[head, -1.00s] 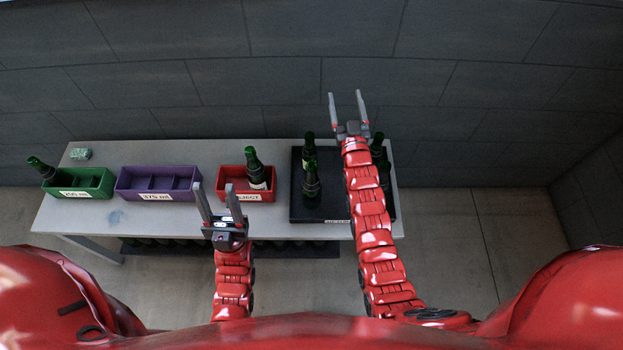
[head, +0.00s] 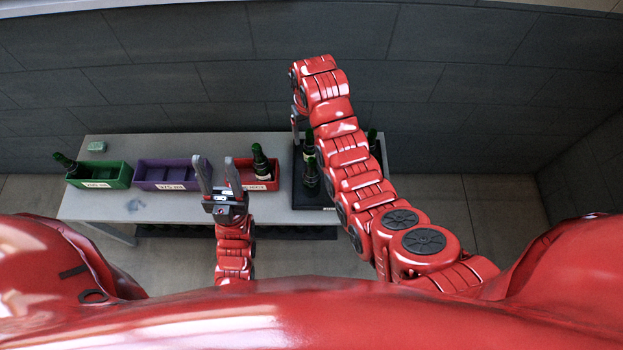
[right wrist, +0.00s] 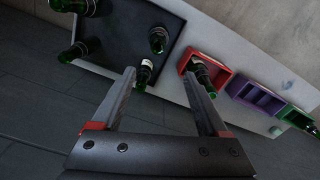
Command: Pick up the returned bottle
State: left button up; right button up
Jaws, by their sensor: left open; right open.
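Dark green bottles stand in several places; which one is the returned bottle I cannot tell. One bottle (head: 260,163) leans in the red crate; it also shows in the right wrist view (right wrist: 202,74). Others stand on the black tray, including a front one (head: 311,180) and one behind it (head: 309,150). In the right wrist view my right gripper (right wrist: 159,73) is open and empty, with a tray bottle (right wrist: 145,74) seen between its fingers, apart from them. The right arm hides part of the tray in the head view. My left gripper (head: 214,164) is open and empty before the table.
On the table (head: 110,206) stand a green crate (head: 116,174) with a leaning bottle (head: 65,163), an empty purple crate (head: 165,170) and the red crate (head: 272,171), right of which lies the black tray (head: 315,200).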

aim_at(311, 160)
notch_tip(311, 160, down, 12)
jog(key=b, duration=1)
jog(key=f+p, duration=0.2)
jog(key=f, duration=0.1)
jog(key=shift+s+d, duration=0.15)
jog(key=shift+d, duration=0.2)
jog(key=shift+f+p, duration=0.3)
jog(key=shift+f, duration=0.65)
jog(key=shift+c, duration=0.4)
grip_shut()
